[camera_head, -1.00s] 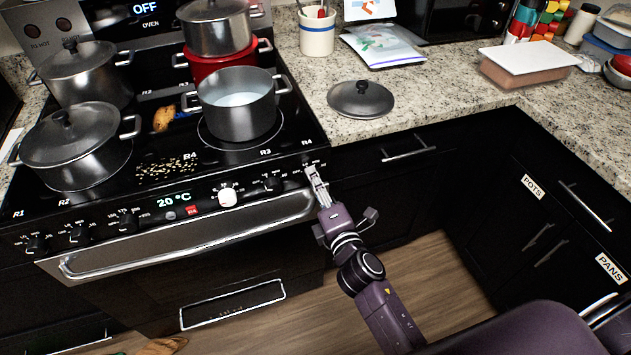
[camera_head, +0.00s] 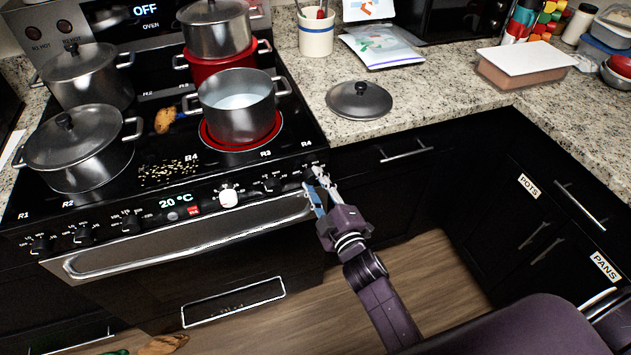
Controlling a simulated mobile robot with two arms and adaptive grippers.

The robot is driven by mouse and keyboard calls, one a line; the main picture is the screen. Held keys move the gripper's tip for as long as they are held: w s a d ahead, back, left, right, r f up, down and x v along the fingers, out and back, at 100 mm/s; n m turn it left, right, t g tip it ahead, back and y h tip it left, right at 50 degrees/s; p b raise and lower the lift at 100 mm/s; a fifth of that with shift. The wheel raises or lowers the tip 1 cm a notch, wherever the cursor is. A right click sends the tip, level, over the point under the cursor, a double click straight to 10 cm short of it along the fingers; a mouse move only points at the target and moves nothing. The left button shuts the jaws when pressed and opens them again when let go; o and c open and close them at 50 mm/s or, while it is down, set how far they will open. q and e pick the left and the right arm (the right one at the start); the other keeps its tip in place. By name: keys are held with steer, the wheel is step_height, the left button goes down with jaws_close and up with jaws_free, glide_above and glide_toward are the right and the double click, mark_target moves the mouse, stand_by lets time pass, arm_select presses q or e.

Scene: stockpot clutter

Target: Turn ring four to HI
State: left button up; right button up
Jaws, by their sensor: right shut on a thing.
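The stove (camera_head: 100,240) has a black glass top and a row of knobs along its front panel. The rightmost knob (camera_head: 309,173), below the R4 mark at the panel's right end, is mostly hidden by my right gripper (camera_head: 317,184). That gripper is shut on this knob, its arm coming up from the lower right. The knob's pointer cannot be read. A ring (camera_head: 208,143) glows red around the base of an open steel pot (camera_head: 237,118) holding pale liquid. My left gripper is not in view.
Lidded pots (camera_head: 78,150) stand on the left burners, and a steel pot sits on a red pot (camera_head: 215,62) at the back. Grains (camera_head: 168,170) and a potato-like item (camera_head: 165,120) lie on the glass. A loose lid (camera_head: 359,100) lies on the counter.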

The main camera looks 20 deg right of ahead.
steer(key=shift+m, duration=0.3)
steer(key=o, duration=1.1)
steer(key=shift+o, duration=0.2)
steer(key=s+d, duration=0.1)
steer(key=s, duration=1.1)
steer(key=shift+r, duration=0.25)
